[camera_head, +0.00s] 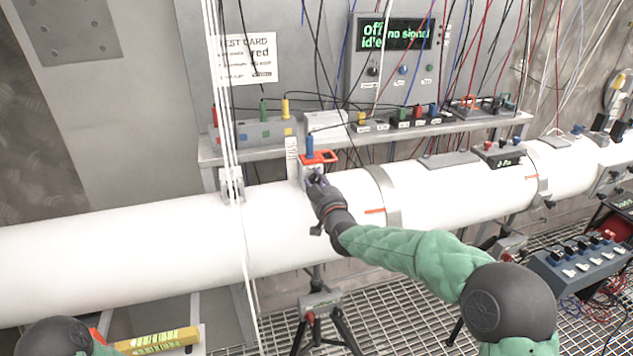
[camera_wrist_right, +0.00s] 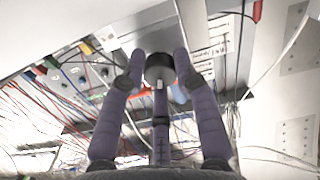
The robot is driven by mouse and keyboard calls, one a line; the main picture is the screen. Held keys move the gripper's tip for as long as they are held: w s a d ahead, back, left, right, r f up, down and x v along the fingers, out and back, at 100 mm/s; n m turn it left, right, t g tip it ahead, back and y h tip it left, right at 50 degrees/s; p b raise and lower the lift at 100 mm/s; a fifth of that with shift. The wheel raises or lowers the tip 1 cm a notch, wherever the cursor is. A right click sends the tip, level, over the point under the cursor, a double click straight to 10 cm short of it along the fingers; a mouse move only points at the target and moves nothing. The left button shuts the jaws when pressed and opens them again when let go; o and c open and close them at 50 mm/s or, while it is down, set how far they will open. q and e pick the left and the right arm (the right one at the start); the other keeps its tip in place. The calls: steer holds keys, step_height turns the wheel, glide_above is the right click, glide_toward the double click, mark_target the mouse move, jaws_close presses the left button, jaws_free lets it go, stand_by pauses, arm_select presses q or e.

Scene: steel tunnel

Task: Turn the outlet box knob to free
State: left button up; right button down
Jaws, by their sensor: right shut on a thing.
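The outlet box (camera_head: 309,171) is a small pale box on top of the white pipe, with a red-orange bracket (camera_head: 319,157) and a blue plug (camera_head: 310,144) standing at its top. My right gripper (camera_head: 317,181) is at the box's front face and hides most of it. In the right wrist view the gripper's fingers (camera_wrist_right: 160,85) close around a dark round knob (camera_wrist_right: 159,66) with a pale mark at its lower edge. I cannot read which setting the knob points to. My left gripper is not in view; only part of my left arm shows at the bottom left.
The white pipe (camera_head: 110,235) runs across the view. Behind it a shelf (camera_head: 262,152) carries small boxes with coloured plugs. White cables (camera_head: 228,110) hang left of the box. A display (camera_head: 398,33) reads "off", "idle" and "no signal". A tripod (camera_head: 320,305) stands below.

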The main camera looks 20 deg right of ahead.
steer(key=shift+f+n+p, duration=0.15)
steer(key=shift+n+p, duration=0.05)
steer(key=shift+n, duration=0.9)
steer(key=shift+f+n+p, duration=0.15)
steer(key=shift+n+p, duration=0.05)
steer(key=shift+n, duration=0.9)
steer(key=c, duration=1.1)
jaws_free()
steer(key=shift+o, duration=0.8)
steer(key=shift+r, duration=0.1)
steer(key=shift+r, duration=0.1)
steer(key=shift+s, duration=0.3)
steer(key=s, duration=1.1)
steer(key=shift+s+d, duration=0.2)
